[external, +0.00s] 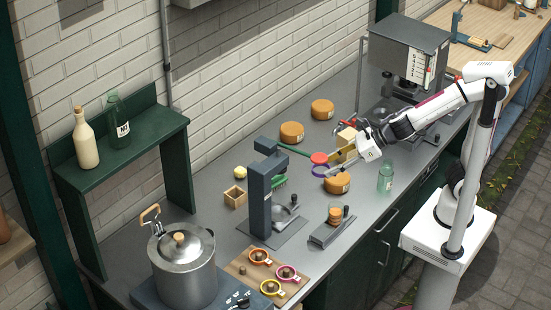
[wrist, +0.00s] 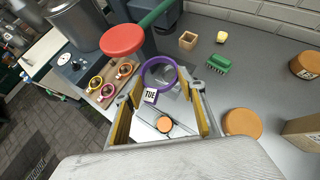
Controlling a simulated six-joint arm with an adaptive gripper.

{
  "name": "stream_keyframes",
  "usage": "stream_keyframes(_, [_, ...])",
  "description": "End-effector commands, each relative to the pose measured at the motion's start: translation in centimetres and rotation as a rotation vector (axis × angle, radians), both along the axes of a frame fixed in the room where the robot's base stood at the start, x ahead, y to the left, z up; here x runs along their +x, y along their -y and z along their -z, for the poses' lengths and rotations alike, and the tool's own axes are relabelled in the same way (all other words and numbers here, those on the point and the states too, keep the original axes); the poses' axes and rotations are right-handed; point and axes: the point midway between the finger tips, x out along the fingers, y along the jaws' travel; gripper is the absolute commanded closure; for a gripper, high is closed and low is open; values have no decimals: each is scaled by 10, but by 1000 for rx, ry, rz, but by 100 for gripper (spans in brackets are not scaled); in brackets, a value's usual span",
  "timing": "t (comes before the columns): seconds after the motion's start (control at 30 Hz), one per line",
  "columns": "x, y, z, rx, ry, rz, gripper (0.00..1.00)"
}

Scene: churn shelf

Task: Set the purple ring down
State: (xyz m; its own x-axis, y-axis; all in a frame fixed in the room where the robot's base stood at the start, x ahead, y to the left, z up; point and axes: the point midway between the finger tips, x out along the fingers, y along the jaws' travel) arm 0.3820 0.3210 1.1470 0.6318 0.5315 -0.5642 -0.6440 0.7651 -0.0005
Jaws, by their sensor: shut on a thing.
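The purple ring (external: 319,171) hangs at the end of my gripper (external: 331,164), above the counter. In the wrist view the purple ring (wrist: 145,68) shows between the fingertips of my gripper (wrist: 162,88), with a white tag marked TUE on its near side. My gripper is shut on the ring, with its fingers spread to the ring's width. A wooden board (external: 239,268) at the counter's front holds an orange, a pink and a yellow ring. The board (wrist: 102,100) is left of my gripper in the wrist view.
A dark press (external: 262,190) has a green lever ending in a red disc (external: 319,158), close to the ring. Orange cheese rounds (external: 337,184), a green bottle (external: 386,177) and a scale (external: 332,230) stand nearby. A steel pot (external: 184,265) stands left of the board.

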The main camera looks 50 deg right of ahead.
Motion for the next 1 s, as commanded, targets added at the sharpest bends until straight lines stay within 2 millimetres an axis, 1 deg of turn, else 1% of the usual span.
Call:
stream_keyframes(0.37, [0, 0, 0, 1, 1, 0, 69])
stream_keyframes(0.53, [6, -1, 1, 0, 0, 1, 69])
stream_keyframes(0.77, [29, -2, 5, 1, -2, 8, 69])
stream_keyframes(1.0, [61, -1, 13, -1, -2, 13, 69])
